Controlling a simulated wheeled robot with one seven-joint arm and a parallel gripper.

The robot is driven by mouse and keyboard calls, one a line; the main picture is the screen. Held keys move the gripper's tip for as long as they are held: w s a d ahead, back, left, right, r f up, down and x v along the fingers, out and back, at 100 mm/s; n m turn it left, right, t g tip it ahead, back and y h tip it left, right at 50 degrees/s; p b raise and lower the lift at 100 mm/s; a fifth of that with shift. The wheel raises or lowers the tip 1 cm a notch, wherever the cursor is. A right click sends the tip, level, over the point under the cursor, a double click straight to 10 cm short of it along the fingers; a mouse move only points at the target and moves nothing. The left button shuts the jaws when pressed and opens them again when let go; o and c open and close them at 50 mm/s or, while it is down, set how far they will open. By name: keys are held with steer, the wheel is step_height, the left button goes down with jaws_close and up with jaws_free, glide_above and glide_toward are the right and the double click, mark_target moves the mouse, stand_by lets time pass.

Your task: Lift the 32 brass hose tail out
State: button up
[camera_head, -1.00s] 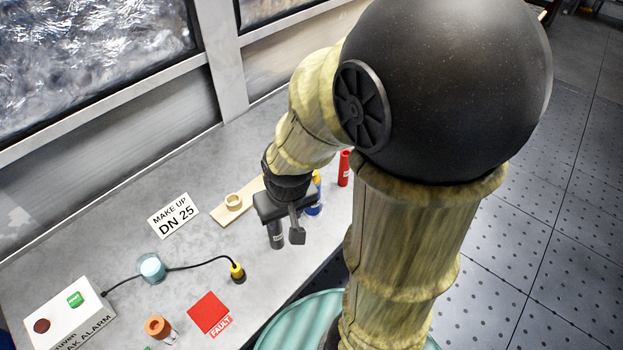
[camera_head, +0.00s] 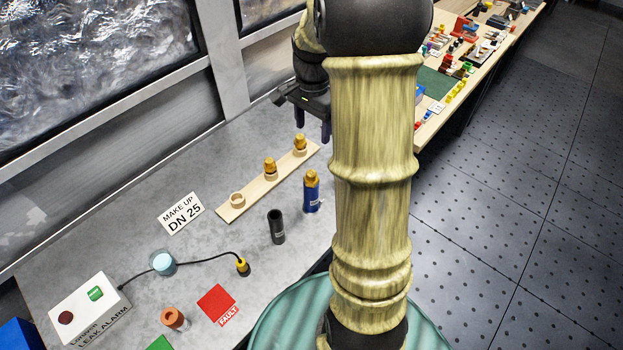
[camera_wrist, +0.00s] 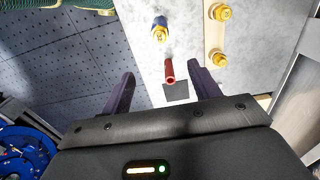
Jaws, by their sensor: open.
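A pale wooden rack (camera_head: 251,203) stands on the bench with three rings. Its left ring is empty. A brass hose tail (camera_head: 270,167) sits in the middle ring and another brass hose tail (camera_head: 300,144) in the far right one. They also show in the wrist view, one nearer (camera_wrist: 217,58) and one farther (camera_wrist: 221,12). I cannot read which is the 32. A third brass piece (camera_head: 312,178) tops a blue hose (camera_head: 312,200). My gripper (camera_head: 312,133) is open and empty, above the bench near the rack's far end.
A red tube (camera_wrist: 169,70) stands near the rack, between my fingers' lines in the wrist view. A black hose (camera_head: 276,227) stands in front of the rack. The leak alarm box (camera_head: 91,309), its cable and a red fault card (camera_head: 217,303) are at the left. The window wall runs behind.

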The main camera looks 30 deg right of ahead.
steer(key=shift+f, duration=0.15)
steer(key=p, duration=0.3)
glide_toward(311, 173)
steer(key=f, duration=0.5)
steer(key=shift+d+f, duration=0.2)
steer(key=shift+a+f+p, duration=0.1)
steer(key=shift+f+p, duration=0.4)
steer(key=shift+a+f+p, duration=0.1)
steer(key=shift+f+p, duration=0.7)
steer(key=shift+f, duration=1.3)
steer(key=shift+s, duration=0.1)
